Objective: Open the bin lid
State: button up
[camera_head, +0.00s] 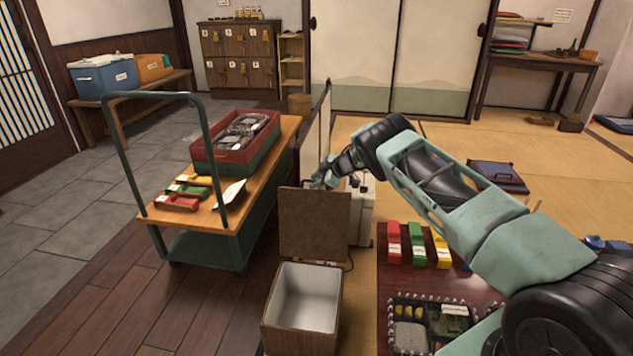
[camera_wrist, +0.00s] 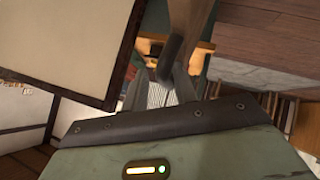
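The bin (camera_head: 297,325) stands on the floor in the lower middle of the head view, with a brown outside and a pale, empty-looking inside. Its brown lid (camera_head: 313,225) stands upright at the bin's far edge, so the bin is open. My gripper (camera_head: 319,182) is at the lid's top edge, just behind it. I cannot tell whether it touches the lid. In the wrist view my gripper (camera_wrist: 172,80) shows dark and grey finger parts close to a brown panel, and the gap between the fingertips is unclear.
A wooden-topped cart (camera_head: 262,165) with a red crate (camera_head: 228,167) stands to the left. A low table (camera_head: 386,285) with colored boxes and a lunch tray is to the right. A thin screen (camera_head: 325,125) and a white box (camera_head: 362,215) are close behind the lid.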

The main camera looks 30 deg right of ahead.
jog(key=shift+s+a+f, duration=0.1)
jog(key=shift+s+f, duration=0.05)
jog(key=shift+f, duration=0.2)
jog(key=p+v, duration=0.4)
jog(key=v, duration=1.3)
jog(key=shift+d+r, duration=0.2)
jog(key=shift+r, duration=0.2)
